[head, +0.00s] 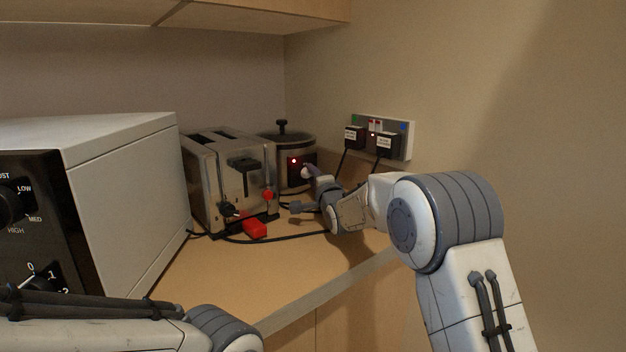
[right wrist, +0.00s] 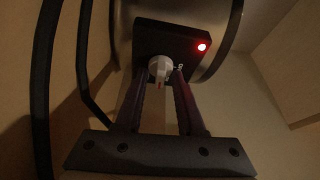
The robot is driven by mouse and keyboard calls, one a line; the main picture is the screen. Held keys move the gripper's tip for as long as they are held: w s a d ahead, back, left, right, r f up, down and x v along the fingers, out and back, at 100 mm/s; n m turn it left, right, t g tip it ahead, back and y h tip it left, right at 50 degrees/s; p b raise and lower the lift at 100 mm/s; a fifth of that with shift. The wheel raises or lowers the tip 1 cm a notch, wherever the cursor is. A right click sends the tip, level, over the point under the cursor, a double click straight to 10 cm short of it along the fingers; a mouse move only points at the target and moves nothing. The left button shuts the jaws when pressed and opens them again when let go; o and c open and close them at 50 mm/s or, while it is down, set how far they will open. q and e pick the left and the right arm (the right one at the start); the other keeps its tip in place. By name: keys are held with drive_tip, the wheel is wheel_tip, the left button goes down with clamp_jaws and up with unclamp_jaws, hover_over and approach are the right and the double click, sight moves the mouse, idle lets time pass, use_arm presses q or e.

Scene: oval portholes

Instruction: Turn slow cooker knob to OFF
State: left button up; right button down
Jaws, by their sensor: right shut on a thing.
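The slow cooker (head: 270,147) stands at the back of the counter, in the corner behind the toaster. It has a dark lid knob on top and a black front panel (right wrist: 180,42) with a lit red light (right wrist: 202,47). The pale control knob (right wrist: 158,67) sits on that panel, with a small orange mark on it. My right gripper (head: 306,171) reaches in from the right and is shut on the control knob. In the right wrist view the fingers (right wrist: 162,80) lie on either side of it. The panel lettering is too small to read. My left gripper is out of view.
A steel toaster (head: 228,180) stands left of the slow cooker, with a red block (head: 254,229) before it. A white microwave (head: 120,190) fills the left. Two black plugs (head: 354,138) sit in the wall socket panel (head: 400,150), with cords hanging near my right arm.

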drive_tip(key=c, duration=0.5)
unclamp_jaws()
drive_tip(key=v, duration=1)
drive_tip(key=shift+s, duration=0.2)
